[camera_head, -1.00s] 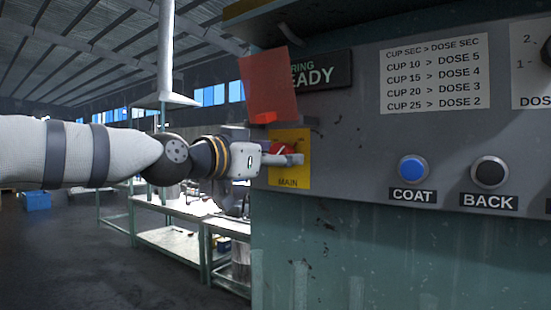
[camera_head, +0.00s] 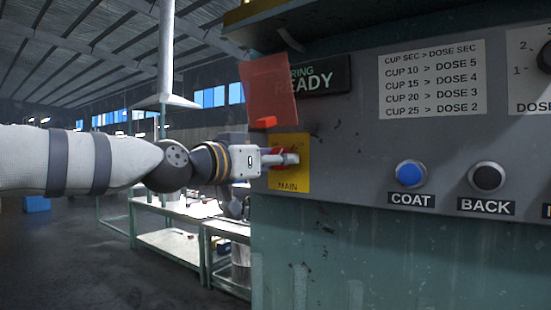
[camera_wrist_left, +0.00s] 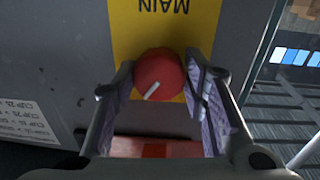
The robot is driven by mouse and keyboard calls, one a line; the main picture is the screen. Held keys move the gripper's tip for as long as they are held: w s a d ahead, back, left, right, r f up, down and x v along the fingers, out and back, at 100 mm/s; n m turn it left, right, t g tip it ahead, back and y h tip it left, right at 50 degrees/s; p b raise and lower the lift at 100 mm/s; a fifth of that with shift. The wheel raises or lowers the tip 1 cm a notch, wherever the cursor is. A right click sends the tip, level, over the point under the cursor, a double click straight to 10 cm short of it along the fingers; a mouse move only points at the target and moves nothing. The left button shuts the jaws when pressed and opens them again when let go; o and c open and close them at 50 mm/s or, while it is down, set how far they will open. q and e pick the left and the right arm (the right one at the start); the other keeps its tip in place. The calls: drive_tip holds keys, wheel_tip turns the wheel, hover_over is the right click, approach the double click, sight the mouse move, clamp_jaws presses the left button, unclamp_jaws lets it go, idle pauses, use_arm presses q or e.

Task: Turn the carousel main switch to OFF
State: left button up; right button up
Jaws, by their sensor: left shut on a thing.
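The main switch is a red round knob (camera_wrist_left: 158,73) with a white pointer line, on a yellow plate marked MAIN (camera_head: 289,180). In the wrist view the plate is upside down and the pointer line slants to the lower left. My left gripper (camera_wrist_left: 160,84) is shut on the knob, one finger on each side. In the head view the left gripper (camera_head: 282,159) reaches the plate from the left and hides most of the knob. The OFF mark cannot be read. A red see-through flap (camera_head: 268,88) stands raised above the switch. My right gripper is not in view.
The grey panel carries a READY display (camera_head: 325,78), a blue COAT button (camera_head: 410,173) and a black BACK button (camera_head: 487,177) to the right of the switch. A dose label (camera_head: 432,80) is above them. Benches (camera_head: 170,245) stand behind on the left.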

use_arm(q)
drive_tip(key=shift+s+d+f+n+t+p, duration=0.1)
drive_tip(key=shift+n+t+p, duration=0.2)
drive_tip(key=shift+n, duration=3.75)
drive_tip(key=shift+d+n+t+p, duration=0.1)
drive_tip(key=shift+n+p, duration=0.3)
drive_tip(key=shift+n, duration=3.65)
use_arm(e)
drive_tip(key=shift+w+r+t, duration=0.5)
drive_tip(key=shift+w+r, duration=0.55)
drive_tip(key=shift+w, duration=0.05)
use_arm(q)
drive_tip(key=o, duration=1.2)
drive_tip(key=shift+c, duration=0.2)
drive_tip(key=shift+a, duration=0.1)
drive_tip(key=r+v, duration=0.1)
drive_tip(key=v, duration=1.1)
drive_tip(key=shift+f, duration=0.4)
